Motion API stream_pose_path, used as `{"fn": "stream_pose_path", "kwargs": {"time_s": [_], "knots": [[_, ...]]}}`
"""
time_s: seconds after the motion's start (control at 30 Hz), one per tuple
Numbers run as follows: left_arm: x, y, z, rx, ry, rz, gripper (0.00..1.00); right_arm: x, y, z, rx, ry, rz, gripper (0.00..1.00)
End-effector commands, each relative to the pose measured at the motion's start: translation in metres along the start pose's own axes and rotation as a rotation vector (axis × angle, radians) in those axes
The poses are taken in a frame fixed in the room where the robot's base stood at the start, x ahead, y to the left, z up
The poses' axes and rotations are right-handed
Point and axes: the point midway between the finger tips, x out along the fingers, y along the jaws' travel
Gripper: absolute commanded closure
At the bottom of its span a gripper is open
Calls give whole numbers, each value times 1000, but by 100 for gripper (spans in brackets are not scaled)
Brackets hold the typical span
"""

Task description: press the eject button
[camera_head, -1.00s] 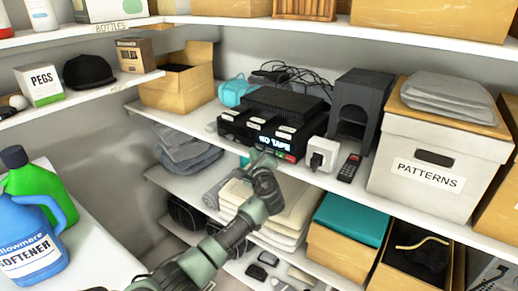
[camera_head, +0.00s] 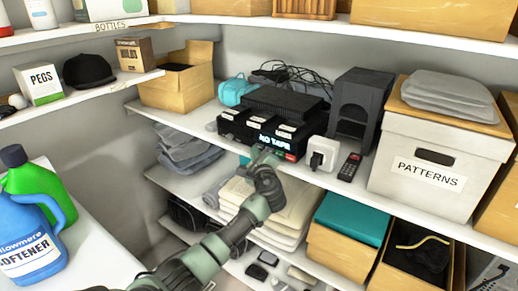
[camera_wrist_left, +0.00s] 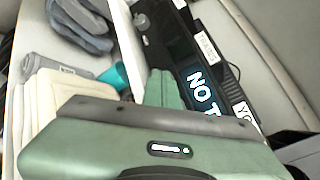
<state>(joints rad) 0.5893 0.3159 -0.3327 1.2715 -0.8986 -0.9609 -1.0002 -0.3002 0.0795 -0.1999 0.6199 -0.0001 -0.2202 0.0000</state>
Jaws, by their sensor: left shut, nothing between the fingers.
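A black tape deck (camera_head: 246,128) with a lit NO TAPE display (camera_head: 273,142) sits on the middle shelf in the head view. Its display shows partly in the left wrist view (camera_wrist_left: 199,88). A small red mark (camera_head: 290,157) is on its lower front, right of my fingers. I cannot pick out a labelled eject button. My left gripper (camera_head: 260,153) is shut and empty, with its fingertips at the deck's lower front. Its green fingers (camera_wrist_left: 163,88) cover part of the front in the wrist view. I cannot tell whether they touch. My right gripper is not in view.
A white plug adapter (camera_head: 322,153) and a remote (camera_head: 349,168) stand right of the deck. A black speaker (camera_head: 361,108) and a PATTERNS box (camera_head: 430,170) are farther right. Folded cloths (camera_head: 290,215) lie on the shelf below, close to my left arm.

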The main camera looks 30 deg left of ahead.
Motion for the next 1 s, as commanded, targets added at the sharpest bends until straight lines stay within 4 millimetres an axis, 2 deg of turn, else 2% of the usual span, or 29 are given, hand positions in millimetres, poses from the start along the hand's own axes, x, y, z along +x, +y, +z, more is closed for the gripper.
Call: {"fn": "stream_pose_path", "kwargs": {"time_s": [1.0], "knots": [[6, -4, -5, 0, 1, 0, 100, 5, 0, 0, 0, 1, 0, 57]]}}
